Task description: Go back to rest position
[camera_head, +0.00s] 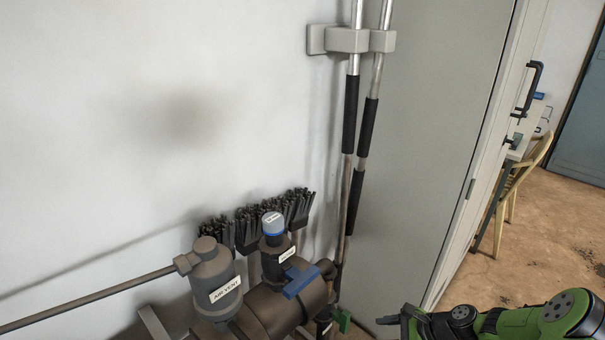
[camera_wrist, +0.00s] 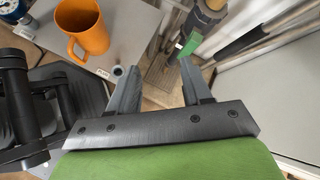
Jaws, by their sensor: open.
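My gripper (camera_wrist: 160,92) is open in the wrist view, with its two dark fingers apart and nothing between them that it grips. In the head view my green and black arm comes in at the lower right, and the gripper (camera_head: 388,320) is at its left end, right of the manifold. The manifold (camera_head: 268,308) has a grey air vent (camera_head: 217,285) with a label and a blue-capped fitting (camera_head: 273,226). A blue handle (camera_head: 300,280) is on its body. A green handle (camera_head: 343,321) is low on its right side; a green handle also shows beyond the right finger in the wrist view (camera_wrist: 190,44).
Two poles (camera_head: 352,115) hang in a wall clip, right of the manifold. Brushes (camera_head: 265,217) stand behind it. A grey cabinet (camera_head: 430,130) and a chair (camera_head: 520,185) are to the right. An orange mug (camera_wrist: 82,25) stands on a grey surface in the wrist view.

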